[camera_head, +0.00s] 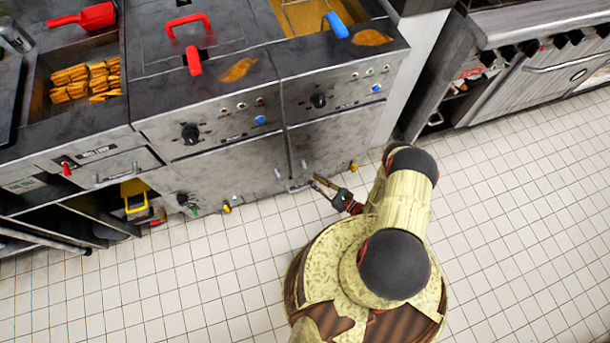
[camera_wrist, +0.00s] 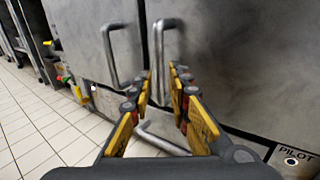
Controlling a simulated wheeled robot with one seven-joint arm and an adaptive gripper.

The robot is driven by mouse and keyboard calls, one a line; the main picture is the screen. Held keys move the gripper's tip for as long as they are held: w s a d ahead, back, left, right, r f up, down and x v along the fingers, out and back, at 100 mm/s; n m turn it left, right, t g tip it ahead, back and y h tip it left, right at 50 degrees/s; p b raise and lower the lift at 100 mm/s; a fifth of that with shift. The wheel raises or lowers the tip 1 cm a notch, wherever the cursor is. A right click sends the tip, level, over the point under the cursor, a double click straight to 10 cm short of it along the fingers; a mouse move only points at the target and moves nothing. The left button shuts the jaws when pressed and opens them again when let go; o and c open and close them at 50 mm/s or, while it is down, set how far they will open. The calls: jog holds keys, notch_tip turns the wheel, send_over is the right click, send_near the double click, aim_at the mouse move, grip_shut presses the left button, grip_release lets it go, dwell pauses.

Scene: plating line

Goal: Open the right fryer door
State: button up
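The right fryer door (camera_head: 338,140) is a flat grey metal panel and looks closed. It also fills the right of the wrist view (camera_wrist: 240,60). Its vertical bar handle (camera_wrist: 157,50) is near the seam with the left door (camera_wrist: 80,35). The left door has a similar handle (camera_wrist: 108,50). My gripper (camera_wrist: 162,74) is open, its yellow-and-black fingers pointing at the right handle. The handle's lower part appears between the fingertips; I cannot tell whether they touch it. In the head view my gripper (camera_head: 316,181) is low by the fryer front.
A bent metal bar (camera_wrist: 160,140) shows below the fingers. Coloured valve knobs (camera_head: 227,208) lie along the fryer's bottom. A blue-handled basket (camera_head: 336,25) is on top. Tiled floor (camera_head: 510,200) is free to the right, before another metal appliance (camera_head: 540,80).

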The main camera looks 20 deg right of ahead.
aim_at(305, 175)
jog(key=shift+b+x, duration=0.65)
jog(key=shift+x, duration=2.25)
jog(key=shift+c, duration=0.5)
grip_shut()
